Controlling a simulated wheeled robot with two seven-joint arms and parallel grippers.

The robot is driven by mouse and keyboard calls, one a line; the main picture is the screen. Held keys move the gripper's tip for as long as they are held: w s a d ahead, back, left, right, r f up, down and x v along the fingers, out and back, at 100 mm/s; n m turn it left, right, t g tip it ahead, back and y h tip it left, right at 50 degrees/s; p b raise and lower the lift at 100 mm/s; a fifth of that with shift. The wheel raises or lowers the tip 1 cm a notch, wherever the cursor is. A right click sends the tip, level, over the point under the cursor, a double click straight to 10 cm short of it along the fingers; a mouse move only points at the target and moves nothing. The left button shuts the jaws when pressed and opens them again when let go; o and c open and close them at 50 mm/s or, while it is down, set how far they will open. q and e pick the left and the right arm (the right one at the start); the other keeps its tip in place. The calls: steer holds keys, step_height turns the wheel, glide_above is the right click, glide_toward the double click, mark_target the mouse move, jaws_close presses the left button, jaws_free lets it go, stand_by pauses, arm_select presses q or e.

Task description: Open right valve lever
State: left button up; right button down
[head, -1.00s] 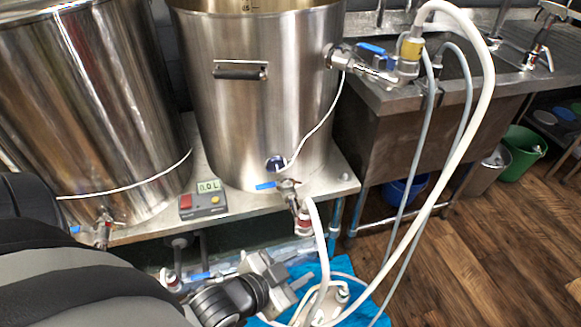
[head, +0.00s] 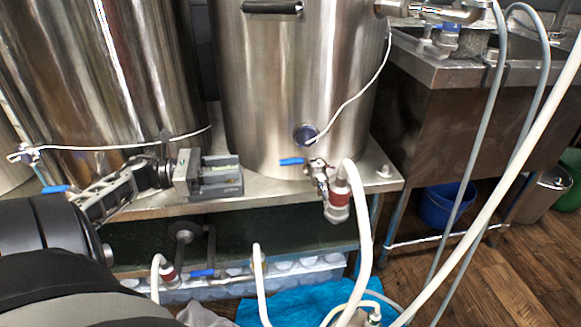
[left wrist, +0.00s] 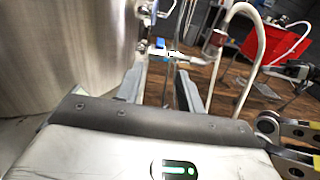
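The right kettle (head: 270,90) has a metal valve (head: 318,172) low on its front. Its blue lever (head: 291,162) points left, roughly level. The left wrist view shows this valve ahead, with its blue lever (left wrist: 160,52) beyond the fingers. My left gripper (head: 222,178) is over the table's front edge, left of the lever and apart from it. In the left wrist view, its two fingers (left wrist: 160,88) are spread with nothing between them. My right gripper does not show in the head view.
The left kettle (head: 110,75) stands close behind my left arm. A white hose (head: 362,230) hangs from the right valve's red-collared fitting (head: 339,198). More hoses and a blue cloth (head: 295,300) lie below. The table front between gripper and valve is clear.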

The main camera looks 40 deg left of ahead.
mark_target(291, 160)
arm_select(q)
steer(key=b+x, duration=0.2)
steer(key=x, duration=1.2)
steer(key=shift+w+d, duration=0.15)
jaws_close()
